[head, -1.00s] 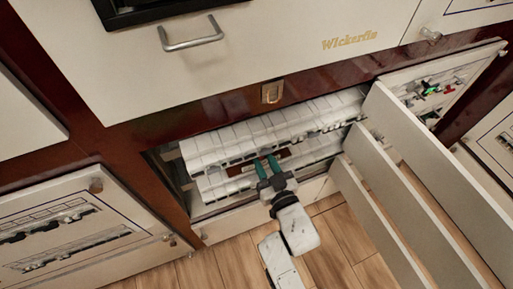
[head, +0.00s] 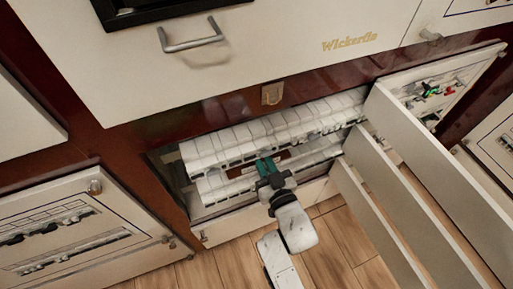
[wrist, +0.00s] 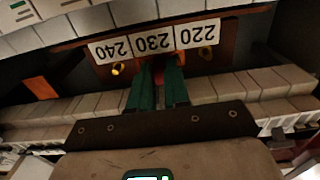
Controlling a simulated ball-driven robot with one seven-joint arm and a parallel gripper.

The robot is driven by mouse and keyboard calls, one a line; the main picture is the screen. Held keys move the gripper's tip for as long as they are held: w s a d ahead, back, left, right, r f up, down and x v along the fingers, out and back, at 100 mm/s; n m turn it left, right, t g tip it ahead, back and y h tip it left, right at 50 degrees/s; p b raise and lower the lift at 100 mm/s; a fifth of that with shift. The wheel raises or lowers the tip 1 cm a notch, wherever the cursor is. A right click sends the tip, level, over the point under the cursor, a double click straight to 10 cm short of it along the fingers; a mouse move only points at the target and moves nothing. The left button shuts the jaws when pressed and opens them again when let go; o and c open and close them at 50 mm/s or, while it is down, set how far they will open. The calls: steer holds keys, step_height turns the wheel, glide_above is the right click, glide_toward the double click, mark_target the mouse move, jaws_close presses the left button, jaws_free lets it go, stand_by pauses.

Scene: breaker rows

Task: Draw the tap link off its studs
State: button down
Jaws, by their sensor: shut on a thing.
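My gripper (head: 266,163) reaches into the open breaker compartment. Its green fingers are close together and shut on the tap link (wrist: 158,68), of which only a small reddish part shows between the fingertips in the wrist view. The fingers hide most of the link, and I cannot tell whether it is still on its studs. Behind it is a brown board (wrist: 208,58) with upside-down labels 240 (wrist: 111,49), 230 (wrist: 152,43) and 220 (wrist: 197,34). A bare brass stud (wrist: 117,69) shows by the 240 label.
White breaker rows (head: 225,148) run above and below the board, close to my gripper. Open pale panels (head: 425,165) stand out at the right. A drawer handle (head: 193,40) projects above. The wooden floor (head: 335,250) in front shows free room.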

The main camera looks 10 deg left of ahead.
steer(key=shift+s+d, duration=0.1)
steer(key=shift+s, duration=0.05)
steer(key=p+v, duration=0.4)
steer(key=v, duration=0.6)
steer(key=shift+s+d, duration=0.2)
stand_by(1.2)
stand_by(0.5)
steer(key=d+r+m+t+h+p, duration=0.1)
steer(key=d+r+m+h+p, duration=0.2)
steer(key=d, duration=0.6)
steer(key=d+r+m+t+h+p, duration=0.2)
steer(key=d+r+h+p, duration=0.4)
steer(key=d+p, duration=0.3)
steer(key=shift+d+m+h, duration=0.5)
steer(key=shift+d+m, duration=0.25)
steer(key=shift+m, duration=0.15)
